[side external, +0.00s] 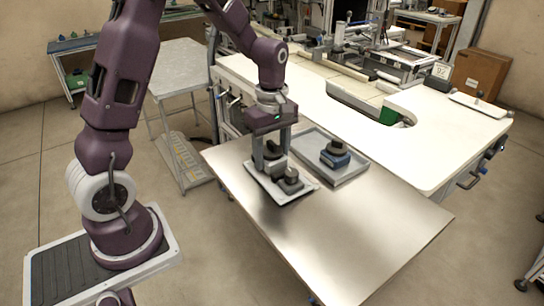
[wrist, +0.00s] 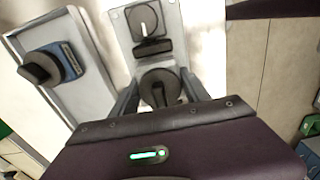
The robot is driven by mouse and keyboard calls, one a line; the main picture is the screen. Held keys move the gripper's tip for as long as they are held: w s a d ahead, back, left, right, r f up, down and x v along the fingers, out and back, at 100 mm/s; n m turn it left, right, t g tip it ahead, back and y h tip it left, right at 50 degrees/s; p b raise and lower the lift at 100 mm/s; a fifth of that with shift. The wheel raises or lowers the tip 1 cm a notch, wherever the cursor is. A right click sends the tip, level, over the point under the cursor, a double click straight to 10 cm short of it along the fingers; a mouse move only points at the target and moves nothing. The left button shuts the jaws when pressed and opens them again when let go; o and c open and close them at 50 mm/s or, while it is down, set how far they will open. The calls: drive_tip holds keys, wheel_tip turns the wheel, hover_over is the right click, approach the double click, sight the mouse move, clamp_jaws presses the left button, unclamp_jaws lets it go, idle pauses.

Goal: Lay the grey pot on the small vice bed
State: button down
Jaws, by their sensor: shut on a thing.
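My gripper (wrist: 158,100) is shut on a dark grey round pot (wrist: 160,85), which sits between the two fingers in the wrist view. In the side view my gripper (side external: 272,160) is low over a pale plate (side external: 264,184), and its fingers partly hide the pot. Whether the pot touches the plate cannot be told. A blue vice-like block (side external: 335,160) stands in a grey tray on the right, with a dark round piece (side external: 334,147) on it. It also shows at the left of the wrist view (wrist: 70,58).
Another dark round piece (side external: 291,174) with a dark block beside it (wrist: 152,47) stands on the pale plate, close to my gripper. The grey tray (side external: 352,180) has a raised rim. The steel table (side external: 350,235) is clear in front. A white bench (side external: 440,150) stands behind.

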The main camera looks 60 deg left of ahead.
sight(270, 153)
drive_tip(key=shift+f, duration=0.3)
drive_tip(key=c, duration=0.5)
unclamp_jaws()
drive_tip(key=shift+f, duration=0.15)
wheel_tip(270, 153, up, 11)
drive_tip(key=shift+r, duration=0.1)
drive_tip(key=s+d+r+m+t, duration=0.1)
drive_tip(key=s+d+m+t, duration=0.1)
drive_tip(key=s+m, duration=0.4)
drive_tip(key=s+d+r+m+t, duration=0.1)
drive_tip(key=s+d+r+m, duration=0.1)
drive_tip(key=s+d+m, duration=0.2)
drive_tip(key=s+d+r+m+t, duration=0.2)
drive_tip(key=s+d+m, duration=0.1)
drive_tip(key=s+m, duration=0.4)
drive_tip(key=shift+s+d+r+m+t, duration=0.1)
drive_tip(key=shift+s+m+t, duration=0.1)
drive_tip(key=shift+s, duration=0.6)
drive_tip(key=shift+s+r+m+t, duration=0.1)
drive_tip(key=shift+s+m, duration=0.1)
drive_tip(key=shift+s, duration=0.55)
